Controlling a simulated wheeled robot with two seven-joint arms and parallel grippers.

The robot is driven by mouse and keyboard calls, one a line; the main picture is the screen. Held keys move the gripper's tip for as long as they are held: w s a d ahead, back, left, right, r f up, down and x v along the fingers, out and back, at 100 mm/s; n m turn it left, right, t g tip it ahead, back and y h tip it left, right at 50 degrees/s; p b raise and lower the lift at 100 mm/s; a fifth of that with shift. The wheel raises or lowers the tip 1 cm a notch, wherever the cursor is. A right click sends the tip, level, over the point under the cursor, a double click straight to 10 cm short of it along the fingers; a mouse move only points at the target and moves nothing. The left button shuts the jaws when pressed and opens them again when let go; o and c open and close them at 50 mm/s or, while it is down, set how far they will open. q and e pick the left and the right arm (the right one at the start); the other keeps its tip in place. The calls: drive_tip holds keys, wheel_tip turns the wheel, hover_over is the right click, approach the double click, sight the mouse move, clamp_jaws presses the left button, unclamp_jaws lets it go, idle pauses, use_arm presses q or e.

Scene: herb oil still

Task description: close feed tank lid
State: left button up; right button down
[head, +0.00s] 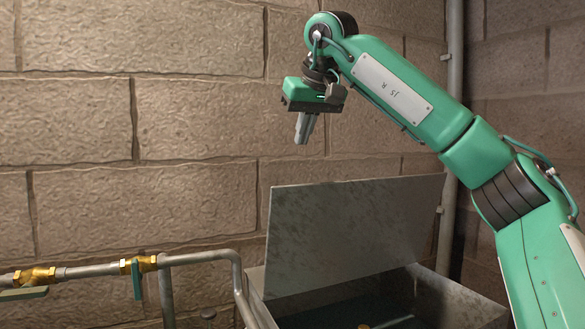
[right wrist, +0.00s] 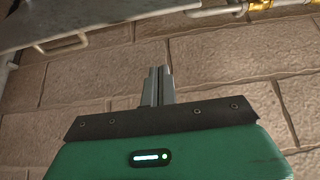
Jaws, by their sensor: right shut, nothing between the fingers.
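The feed tank (head: 455,300) is an open grey metal box at the bottom right of the head view. Its lid (head: 355,232), a flat grey plate, stands raised and tilted over the opening. The right wrist view shows a grey plate (right wrist: 100,14), seemingly the lid, at the top left with a bent handle (right wrist: 62,46) on its edge. My right gripper (head: 302,141) is shut and empty, fingers pointing down, above the lid's upper edge and apart from it. Its closed fingers show in the right wrist view (right wrist: 158,86). My left gripper is out of view.
A grey pipe (head: 205,257) with brass valves (head: 140,264) runs along the left and bends down beside the tank. A stone block wall (head: 150,190) stands behind. A vertical pipe (head: 454,90) runs up the wall behind my right arm. Space left of the gripper is clear.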

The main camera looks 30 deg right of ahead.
sight(302, 187)
drive_tip(key=f+p, duration=0.1)
drive_tip(key=f, duration=0.1)
drive_tip(key=w+f+p, duration=0.1)
drive_tip(key=f, duration=0.2)
drive_tip(key=f+p, duration=0.1)
drive_tip(key=f, duration=0.2)
drive_tip(key=shift+w+f, duration=0.2)
drive_tip(key=shift+s+f, duration=0.2)
drive_tip(key=shift+f, duration=0.1)
drive_tip(key=shift+s, duration=0.1)
